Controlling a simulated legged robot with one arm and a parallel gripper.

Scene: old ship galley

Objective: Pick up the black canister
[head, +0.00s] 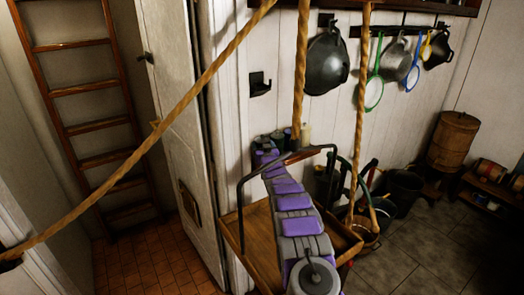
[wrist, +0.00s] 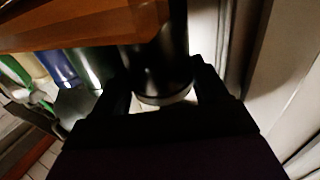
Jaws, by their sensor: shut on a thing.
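The black canister (wrist: 160,68) is a dark cylinder with a pale rim at one end, in the upper middle of the wrist view. My gripper (wrist: 160,88) has one finger on each side of it and is shut on it. Part of the canister is cut off by the top of the wrist view. In the head view my gripper (head: 265,152) is at the far end of my purple and grey arm, by the wall and beside a small row of canisters. I cannot make out the held canister clearly there.
Other canisters stand close by: a blue one (wrist: 60,66), a green one (wrist: 88,66) and a cream one (head: 305,134). A wooden tray (head: 258,245) with a black rail lies under my arm. Ropes (head: 301,70) hang near it. Pans (head: 327,62) hang on the wall.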

